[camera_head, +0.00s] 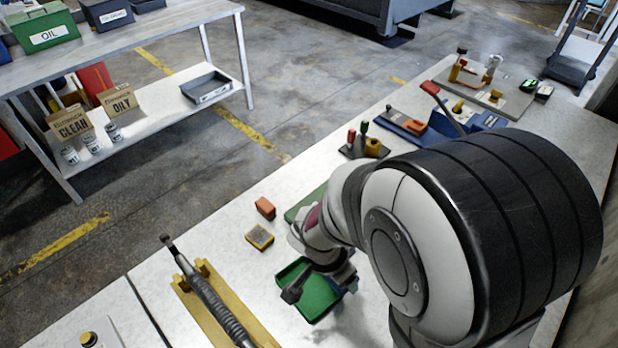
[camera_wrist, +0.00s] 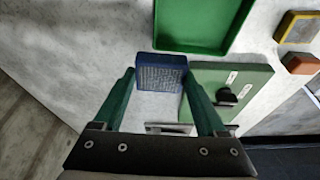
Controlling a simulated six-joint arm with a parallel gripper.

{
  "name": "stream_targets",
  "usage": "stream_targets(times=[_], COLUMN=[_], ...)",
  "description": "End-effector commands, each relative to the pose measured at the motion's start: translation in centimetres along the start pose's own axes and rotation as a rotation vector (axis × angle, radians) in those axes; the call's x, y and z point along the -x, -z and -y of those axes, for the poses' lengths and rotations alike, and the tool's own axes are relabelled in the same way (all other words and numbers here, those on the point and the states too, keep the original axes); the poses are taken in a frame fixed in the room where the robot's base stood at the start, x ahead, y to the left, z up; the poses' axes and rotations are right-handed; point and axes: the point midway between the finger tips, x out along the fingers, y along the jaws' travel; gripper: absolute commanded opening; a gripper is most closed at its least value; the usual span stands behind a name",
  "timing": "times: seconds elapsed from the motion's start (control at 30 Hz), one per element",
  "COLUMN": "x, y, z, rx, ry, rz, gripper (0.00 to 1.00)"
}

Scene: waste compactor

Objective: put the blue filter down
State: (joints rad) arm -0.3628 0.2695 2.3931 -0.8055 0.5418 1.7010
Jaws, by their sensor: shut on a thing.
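The blue filter (camera_wrist: 161,72) is a small blue block with a grey, finely patterned face. In the wrist view it sits between the green fingertips of my gripper (camera_wrist: 160,82), which is shut on it. The pale table top lies below it; I cannot tell whether the filter touches the surface. It is just beside the near edge of an open green tray (camera_wrist: 158,22) and to the left of a green lid (camera_wrist: 250,80) with a black knob. In the head view my arm largely hides the gripper and filter.
An orange block (camera_head: 265,207) and a yellow-framed filter (camera_head: 260,238) lie left of the green tray (camera_head: 318,308). A yellow stand with a dark hose (camera_head: 215,308) is further left. Pale table is bare left of the filter in the wrist view.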

Motion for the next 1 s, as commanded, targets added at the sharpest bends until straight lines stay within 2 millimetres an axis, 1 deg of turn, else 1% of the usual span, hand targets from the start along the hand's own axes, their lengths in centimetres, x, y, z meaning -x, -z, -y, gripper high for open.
stream_targets(times=[0.03,0.1,0.2,0.27,0.33,0.43,0.5,0.87,0.9,0.97,1.0], x=[-0.6,-1.4,-2.2,-2.5,-3.4,-5.4,-6.2,-6.7,-6.7,-6.6,-6.6], y=[-1.3,-2.7,-4.2,-4.7,-5.2,-5.8,-6.0,-6.1,-6.1,-6.1,-6.1], z=[1.2,2.8,4.3,4.8,5.0,5.0,5.0,5.1,5.1,5.1,5.1], rx=[0.011,0.007,0.003,0.000,0.000,0.000,-0.001,-0.004,-0.005,-0.005,-0.005], ry=[-0.002,-0.001,-0.001,0.000,-0.004,-0.005,-0.003,0.000,0.000,0.000,0.000], rz=[0.001,0.001,0.000,-0.001,-0.001,0.000,0.000,0.000,0.000,0.000,0.000], gripper=[0.07,0.07,0.07,0.07,0.07,0.07,0.07,0.07,0.81,0.92,0.99])
